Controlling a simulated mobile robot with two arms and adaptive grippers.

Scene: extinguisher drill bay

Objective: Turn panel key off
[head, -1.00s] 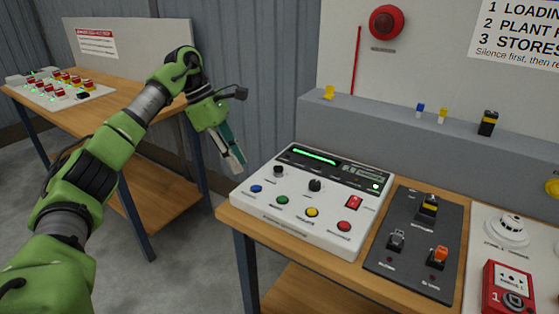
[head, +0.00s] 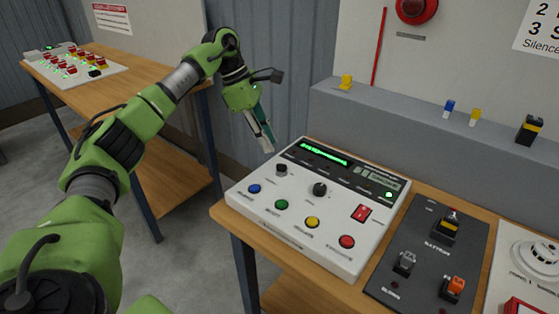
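The white control panel (head: 290,215) lies on the wooden bench with a green-lit display along its back. It carries two dark knobs, one at the back left (head: 281,169) and one near the middle (head: 319,190); I cannot tell which is the key or how it is set. A red rocker switch (head: 361,213) sits at its right. My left gripper (head: 267,142) points down just beyond the panel's back left corner, apart from it. Nothing shows held in it, and its fingers are seen too edge-on to tell their opening. My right gripper is not in view.
Blue, green, yellow and red buttons line the panel's front. A dark board (head: 425,262) with switches lies to its right. A grey ledge (head: 400,115) with small coloured items stands behind. Another bench (head: 150,80) with a switch board (head: 75,72) is at the left.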

